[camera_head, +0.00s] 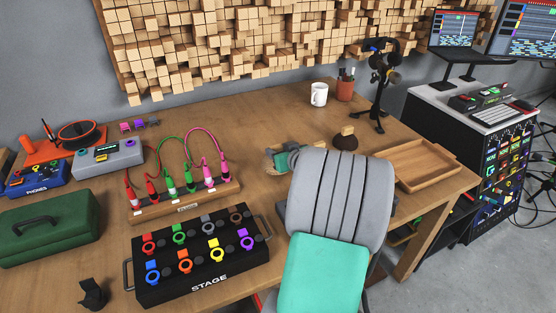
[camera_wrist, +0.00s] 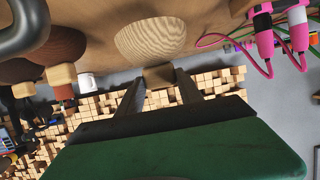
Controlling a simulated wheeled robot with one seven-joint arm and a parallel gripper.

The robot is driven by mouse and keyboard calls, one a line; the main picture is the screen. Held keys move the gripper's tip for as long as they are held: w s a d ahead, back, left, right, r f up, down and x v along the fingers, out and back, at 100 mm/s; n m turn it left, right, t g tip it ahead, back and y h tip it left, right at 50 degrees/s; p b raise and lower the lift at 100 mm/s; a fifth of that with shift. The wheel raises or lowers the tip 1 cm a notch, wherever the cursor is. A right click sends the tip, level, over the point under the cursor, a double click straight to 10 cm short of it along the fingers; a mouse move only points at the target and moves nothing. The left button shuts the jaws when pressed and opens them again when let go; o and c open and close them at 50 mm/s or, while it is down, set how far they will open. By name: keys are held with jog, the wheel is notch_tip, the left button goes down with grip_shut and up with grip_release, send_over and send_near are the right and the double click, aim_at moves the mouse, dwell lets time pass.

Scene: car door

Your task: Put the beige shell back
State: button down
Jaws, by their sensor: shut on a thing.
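The beige shell (camera_wrist: 150,38) is a pale rounded dome with a small wooden block handle, in the wrist view. My gripper (camera_wrist: 158,78) has its two dark fingers on either side of that block and is shut on it. The wrist picture is upside down, so the dome is below the handle. I cannot tell whether the dome touches the table. In the head view my grey and green arm hides most of the gripper and shell.
A wooden tray (camera_head: 425,163) lies at the table's right end. A white mug (camera_head: 319,94), pen cup (camera_head: 345,90) and headphone stand (camera_head: 379,100) are behind. A cable rack (camera_head: 185,200) and black STAGE box (camera_head: 200,258) are left. Another darker shell (camera_wrist: 18,70) shows in the wrist view.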

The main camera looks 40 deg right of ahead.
jog(key=shift+w+f, duration=0.2)
jog(key=shift+f, duration=1.75)
jog(key=c, duration=0.8)
grip_release()
jog(key=shift+o, duration=0.2)
jog(key=shift+s+r, duration=0.1)
jog(key=shift+r, duration=0.15)
jog(key=v, duration=1.1)
jog(key=shift+s, duration=0.35)
jog(key=shift+a+r, duration=0.1)
jog(key=shift+r, duration=0.05)
